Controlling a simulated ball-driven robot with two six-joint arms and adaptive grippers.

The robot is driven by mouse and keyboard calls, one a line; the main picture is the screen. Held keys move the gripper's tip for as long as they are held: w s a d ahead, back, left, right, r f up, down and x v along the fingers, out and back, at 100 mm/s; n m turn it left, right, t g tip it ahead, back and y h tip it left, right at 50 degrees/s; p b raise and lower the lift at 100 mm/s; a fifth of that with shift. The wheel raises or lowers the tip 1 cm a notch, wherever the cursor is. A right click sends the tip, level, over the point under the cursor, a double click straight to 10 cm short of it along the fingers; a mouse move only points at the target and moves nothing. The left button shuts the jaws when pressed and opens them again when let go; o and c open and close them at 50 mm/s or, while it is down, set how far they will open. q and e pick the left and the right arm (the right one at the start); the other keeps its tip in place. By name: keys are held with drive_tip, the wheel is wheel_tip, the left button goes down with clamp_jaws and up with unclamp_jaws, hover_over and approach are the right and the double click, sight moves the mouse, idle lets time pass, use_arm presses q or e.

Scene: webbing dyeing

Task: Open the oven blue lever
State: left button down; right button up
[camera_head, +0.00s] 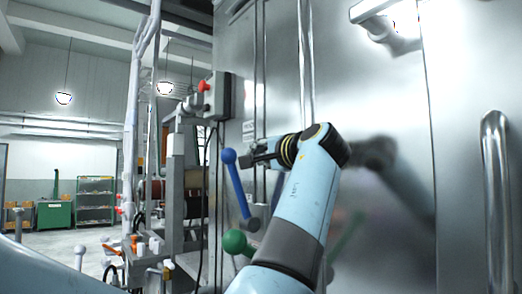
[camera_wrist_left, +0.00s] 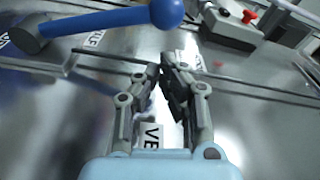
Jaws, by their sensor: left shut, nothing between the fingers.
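The blue lever (camera_head: 238,186) is on the steel oven front in the head view. It stands nearly upright, its round blue ball at the top and its grey pivot at the lower right. In the left wrist view the blue lever (camera_wrist_left: 95,21) runs across the top left, its ball beyond the fingertips. My left gripper (camera_head: 247,158) is beside the ball, just to its right in the head view. It is shut and empty; in the left wrist view its fingers (camera_wrist_left: 166,68) meet near the middle. My right gripper is out of view.
A green ball knob (camera_head: 235,242) sits below the blue lever. A grey box (camera_head: 219,97) with a red button is above it. A vertical handle (camera_head: 497,200) is on the oven panel at the right. Pipes and machinery stand at the left, with open floor behind.

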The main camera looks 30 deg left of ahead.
use_arm(q)
drive_tip(key=p+x, duration=0.2)
drive_tip(key=x, duration=0.5)
drive_tip(key=shift+p, duration=0.3)
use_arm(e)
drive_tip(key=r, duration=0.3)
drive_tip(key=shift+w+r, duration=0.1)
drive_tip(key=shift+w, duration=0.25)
use_arm(q)
drive_tip(key=shift+a, duration=0.1)
